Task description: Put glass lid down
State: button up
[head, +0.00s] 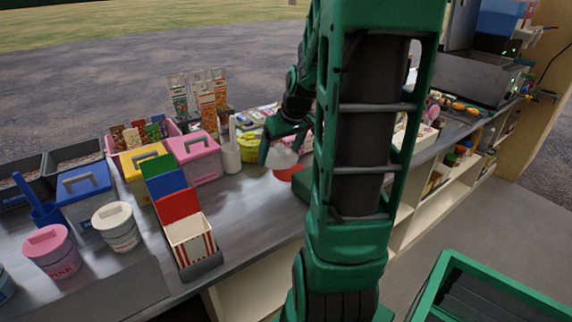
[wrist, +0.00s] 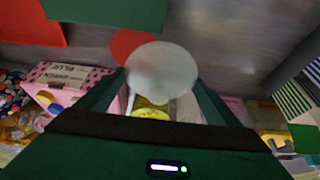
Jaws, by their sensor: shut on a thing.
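The glass lid (head: 283,157) is a pale, translucent round piece held beneath my gripper (head: 282,141) above the counter. In the wrist view, the lid (wrist: 162,70) sits at the fingertips of my gripper (wrist: 160,98), which is shut on it. The exact grip point is hidden behind the lid. A red round thing (head: 288,173) is just below the lid in the head view. In the wrist view, the red round thing (wrist: 128,43) is partly covered by the lid, and I cannot tell whether they touch.
A white canister (head: 230,158), a pink box (head: 195,158) and a yellow-green item (head: 251,147) stand left of the gripper. A striped popcorn box (head: 191,243) is nearer. The grey counter (head: 252,222) is bare in front of the red round thing.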

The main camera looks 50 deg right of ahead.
send_over(287, 170)
jog(key=s, duration=0.1)
notch_tip(287, 170, down, 4)
jog(key=shift+a, duration=0.1)
jog(key=shift+f, duration=1.9)
jog(key=shift+s, duration=0.1)
jog(key=o, duration=0.9)
jog(key=shift+f, duration=0.1)
jog(key=shift+o, duration=0.2)
jog(key=v, duration=1.2)
jog(key=shift+s+a, duration=0.1)
jog(key=shift+a, duration=0.3)
jog(key=s+a+f+m+g+y, duration=0.1)
jog(key=s+a+m+g, duration=0.2)
jog(key=s+a, duration=1.3)
jog(key=shift+a+f+m+g, duration=0.25)
jog(key=shift+a+g, duration=0.45)
jog(key=shift+a, duration=0.75)
